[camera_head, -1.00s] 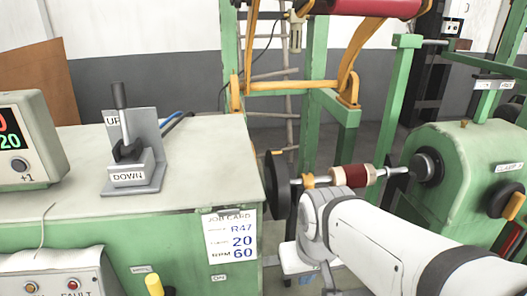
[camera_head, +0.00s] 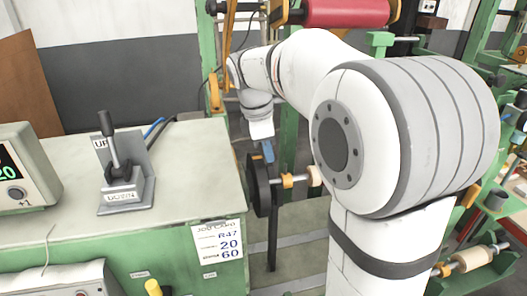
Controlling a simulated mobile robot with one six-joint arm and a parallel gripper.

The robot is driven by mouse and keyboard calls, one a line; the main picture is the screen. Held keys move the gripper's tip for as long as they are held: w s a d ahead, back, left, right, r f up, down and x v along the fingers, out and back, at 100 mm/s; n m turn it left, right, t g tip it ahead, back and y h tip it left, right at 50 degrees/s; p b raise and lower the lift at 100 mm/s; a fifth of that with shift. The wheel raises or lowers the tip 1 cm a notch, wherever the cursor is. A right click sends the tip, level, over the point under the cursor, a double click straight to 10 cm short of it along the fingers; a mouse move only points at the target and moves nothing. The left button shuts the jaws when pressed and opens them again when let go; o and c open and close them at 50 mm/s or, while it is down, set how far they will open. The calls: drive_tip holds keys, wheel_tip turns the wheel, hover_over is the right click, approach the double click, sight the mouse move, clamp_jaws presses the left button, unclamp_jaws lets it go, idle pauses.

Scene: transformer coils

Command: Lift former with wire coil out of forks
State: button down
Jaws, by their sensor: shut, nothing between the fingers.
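The winding spindle carries a black disc (camera_head: 262,184), an orange collar (camera_head: 288,181) and the cream end of the former (camera_head: 314,176). The rest of the former, with any wire coil on it, is hidden behind my arm. My gripper (camera_head: 268,152) points down just above and behind the disc and collar, small in the view. It is shut and empty; I cannot tell whether it touches anything. I cannot make out forks under the former.
A red roll (camera_head: 345,12) hangs at the top. A green bench (camera_head: 60,205) with an UP/DOWN lever (camera_head: 113,150) and a display box (camera_head: 22,165) stands at left. A cream roller (camera_head: 473,259) lies low at right. My arm fills the right centre.

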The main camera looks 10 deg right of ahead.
sight(283, 176)
drive_tip(key=f, duration=0.2)
drive_tip(key=w+d+f+n+p, duration=0.1)
drive_tip(key=f, duration=0.2)
drive_tip(key=w+d+f+n, duration=0.1)
drive_tip(key=f, duration=0.2)
drive_tip(key=shift+w+d+p, duration=0.2)
drive_tip(key=shift+d+p, duration=0.05)
drive_tip(key=shift+p, duration=0.05)
drive_tip(key=shift+d, duration=0.9)
drive_tip(key=shift+a+p, duration=0.1)
drive_tip(key=shift+p, duration=0.2)
